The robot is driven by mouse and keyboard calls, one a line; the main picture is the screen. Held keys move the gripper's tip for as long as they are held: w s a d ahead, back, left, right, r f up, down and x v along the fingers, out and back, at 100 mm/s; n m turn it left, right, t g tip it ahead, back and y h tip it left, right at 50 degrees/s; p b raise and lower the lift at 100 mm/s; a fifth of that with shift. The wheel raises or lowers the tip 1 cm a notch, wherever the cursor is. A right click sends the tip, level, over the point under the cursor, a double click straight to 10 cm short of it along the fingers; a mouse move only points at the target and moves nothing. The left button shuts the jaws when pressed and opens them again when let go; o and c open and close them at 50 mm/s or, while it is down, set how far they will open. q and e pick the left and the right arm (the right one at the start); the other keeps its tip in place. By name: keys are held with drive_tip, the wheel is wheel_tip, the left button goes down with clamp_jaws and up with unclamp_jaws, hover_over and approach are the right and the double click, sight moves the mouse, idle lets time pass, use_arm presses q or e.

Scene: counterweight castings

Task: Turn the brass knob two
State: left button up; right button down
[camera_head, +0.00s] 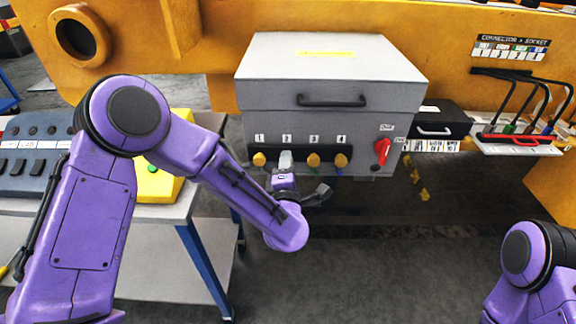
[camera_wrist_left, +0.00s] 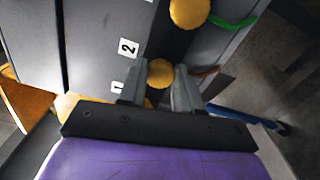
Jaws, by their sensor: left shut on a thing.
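Brass knob two (camera_wrist_left: 160,73) is a round yellow-gold knob under the label 2 on the front of a grey box (camera_head: 330,75). My left gripper (camera_head: 285,160) is at the second place in the row and covers most of the knob in the head view. In the left wrist view the gripper's two grey fingers (camera_wrist_left: 157,88) stand on either side of the knob, shut on it. My right gripper is out of view; only part of the right arm shows at the lower right.
Brass knobs three (camera_head: 313,160) and four (camera_head: 341,161) sit close to the right, knob one (camera_head: 258,159) close to the left. A red switch (camera_head: 382,152) is farther right. A control panel (camera_head: 40,150) and yellow box (camera_head: 160,185) stand on a table at left.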

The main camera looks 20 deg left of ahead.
use_arm(q)
drive_tip(key=m+p, duration=0.1)
drive_tip(key=m, duration=1)
drive_tip(key=shift+f+m+p, duration=0.1)
drive_tip(key=shift+m+p, duration=0.25)
drive_tip(key=shift+m, duration=0.05)
idle(0.4)
drive_tip(key=o, duration=1)
drive_tip(key=shift+o, duration=0.2)
drive_tip(key=b+v, duration=0.2)
drive_tip(key=v, duration=0.8)
drive_tip(key=shift+s, duration=0.3)
